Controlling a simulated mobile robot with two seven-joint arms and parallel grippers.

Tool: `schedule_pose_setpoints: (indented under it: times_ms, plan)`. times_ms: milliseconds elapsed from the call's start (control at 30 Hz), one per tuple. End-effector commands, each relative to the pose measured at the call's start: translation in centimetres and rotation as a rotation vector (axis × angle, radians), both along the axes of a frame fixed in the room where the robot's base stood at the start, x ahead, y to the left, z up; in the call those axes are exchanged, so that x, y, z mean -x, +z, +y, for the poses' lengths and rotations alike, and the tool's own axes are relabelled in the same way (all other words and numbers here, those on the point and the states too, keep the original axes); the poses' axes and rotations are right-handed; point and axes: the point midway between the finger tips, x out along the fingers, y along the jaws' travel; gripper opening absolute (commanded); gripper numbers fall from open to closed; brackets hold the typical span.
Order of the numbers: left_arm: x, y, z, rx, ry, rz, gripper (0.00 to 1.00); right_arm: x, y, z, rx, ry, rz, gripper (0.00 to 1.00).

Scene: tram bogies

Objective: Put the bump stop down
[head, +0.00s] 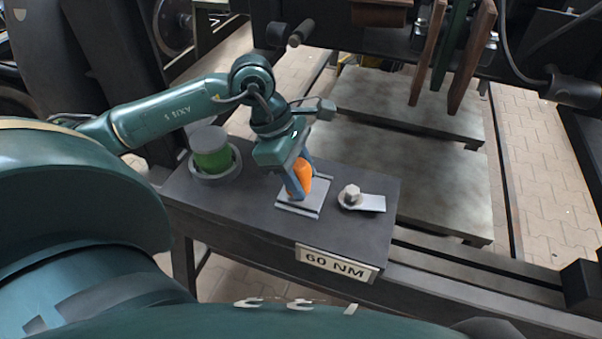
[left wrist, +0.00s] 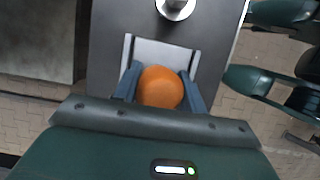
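The orange, round-topped bump stop (head: 303,174) is between the two blue-grey fingers of my left gripper (head: 298,190). In the left wrist view the bump stop (left wrist: 161,88) fills the space between the fingers of the left gripper (left wrist: 161,90), which look shut on its sides. It is low over a light grey flat holder with raised edges (head: 317,202), which also shows in the left wrist view (left wrist: 160,49). The fingers hide its lower part, so I cannot tell whether it touches the holder. My right gripper is not in view.
The holder is on a dark bench (head: 245,205) with a "60 NM" sign (head: 337,263). A green cylinder with a grey top (head: 211,152) stands in a ring to the left. A bolt on a metal plate (head: 353,196) lies to the right. Brown and green slats (head: 455,45) hang behind.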

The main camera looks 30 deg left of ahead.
Motion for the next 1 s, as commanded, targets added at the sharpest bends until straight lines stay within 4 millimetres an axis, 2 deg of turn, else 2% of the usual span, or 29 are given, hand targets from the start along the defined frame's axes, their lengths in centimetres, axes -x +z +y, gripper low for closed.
schedule_pose_setpoints:
  times_ms: [33,267,467,633,767,1000]
  plan:
    - [0.0,-0.1,0.0,-0.001,0.000,0.000,0.45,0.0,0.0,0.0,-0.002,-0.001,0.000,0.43]
    - [0.0,0.0,0.0,-0.001,0.000,0.001,0.63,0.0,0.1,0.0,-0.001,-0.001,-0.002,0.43]
    - [0.0,0.0,0.0,-0.001,0.000,0.001,0.63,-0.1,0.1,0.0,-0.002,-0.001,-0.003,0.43]
    - [0.0,0.8,0.3,-0.002,0.001,-0.001,0.63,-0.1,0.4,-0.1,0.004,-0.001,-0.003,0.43]
    - [0.2,2.9,1.2,-0.003,0.002,-0.004,0.63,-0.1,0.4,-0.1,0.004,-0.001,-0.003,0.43]
    - [0.6,7.8,3.1,-0.004,0.002,-0.004,0.63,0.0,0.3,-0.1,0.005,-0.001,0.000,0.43]
